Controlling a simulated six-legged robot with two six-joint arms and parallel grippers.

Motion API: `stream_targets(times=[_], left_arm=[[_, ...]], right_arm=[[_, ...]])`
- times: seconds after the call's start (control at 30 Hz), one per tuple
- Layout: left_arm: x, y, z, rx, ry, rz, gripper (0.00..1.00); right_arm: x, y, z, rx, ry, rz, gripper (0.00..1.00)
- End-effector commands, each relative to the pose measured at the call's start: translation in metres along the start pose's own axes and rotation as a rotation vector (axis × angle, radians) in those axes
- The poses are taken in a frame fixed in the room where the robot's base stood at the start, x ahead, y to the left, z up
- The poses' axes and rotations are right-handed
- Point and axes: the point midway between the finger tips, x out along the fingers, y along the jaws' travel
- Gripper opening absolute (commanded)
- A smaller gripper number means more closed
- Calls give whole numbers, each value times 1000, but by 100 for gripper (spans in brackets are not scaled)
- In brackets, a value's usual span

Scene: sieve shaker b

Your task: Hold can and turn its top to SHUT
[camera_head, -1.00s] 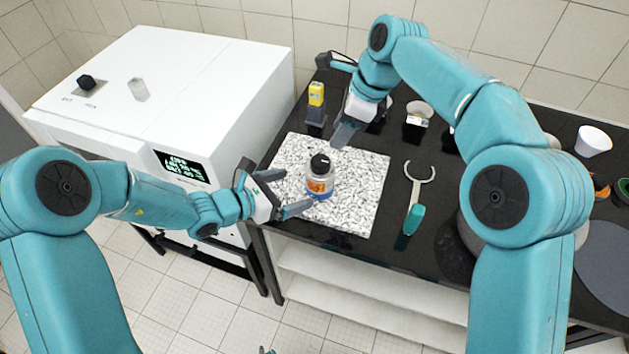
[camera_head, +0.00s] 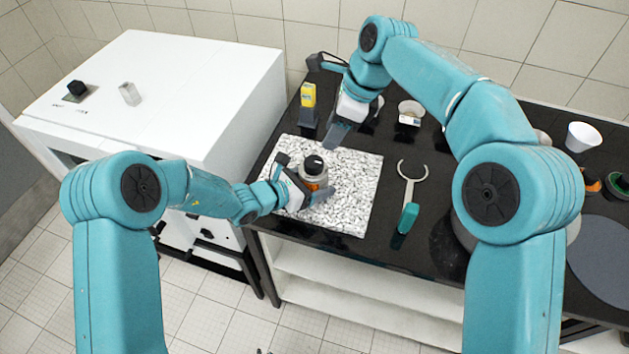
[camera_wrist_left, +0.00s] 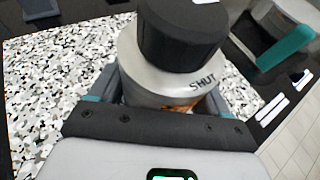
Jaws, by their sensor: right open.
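The can (camera_head: 316,173), silver with an orange label and a black top (camera_head: 313,163), stands upright on the speckled mat. In the left wrist view the black top (camera_wrist_left: 180,35) is close, and the word SHUT shows on the can's shoulder (camera_wrist_left: 165,80). My left gripper (camera_head: 302,182) is at the can with a finger on either side of its body; whether the fingers press on it I cannot tell. The lower part of the can is hidden behind the gripper. My right gripper (camera_head: 340,137) is open and empty, behind and above the can, apart from it.
The speckled mat (camera_head: 350,200) lies on a black bench. A fork-ended tool with a teal handle (camera_head: 406,217) lies right of it. A yellow-topped item (camera_head: 308,97) and a small dish (camera_head: 410,112) stand behind. A white cabinet (camera_head: 200,100) is at the left.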

Motion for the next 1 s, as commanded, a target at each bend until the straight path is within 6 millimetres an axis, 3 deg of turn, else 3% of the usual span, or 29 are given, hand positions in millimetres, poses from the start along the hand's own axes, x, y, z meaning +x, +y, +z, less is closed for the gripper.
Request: stream_targets(times=[0.03,0.1,0.13,0.2,0.23,0.37,0.6,0.8,1.0], left_arm=[[0,0,0,0,0,0,54],[0,0,0,0,-1,0,32],[0,0,0,0,-1,0,27],[0,0,1,1,-1,0,27],[0,0,1,1,-2,0,27],[0,0,1,1,-2,1,27],[0,0,1,1,-3,1,27],[0,1,1,1,-3,1,27],[-1,1,2,1,-3,1,27]], right_arm=[[0,0,0,0,0,0,43],[0,0,0,0,0,0,43],[0,0,0,0,0,0,46],[1,1,0,-2,-5,6,69],[3,1,-1,-5,-11,15,73],[23,10,-6,-47,-103,110,73],[63,28,-14,-146,-594,283,73],[68,10,-28,-128,-984,154,73],[86,0,-61,-35,-1188,61,73]])
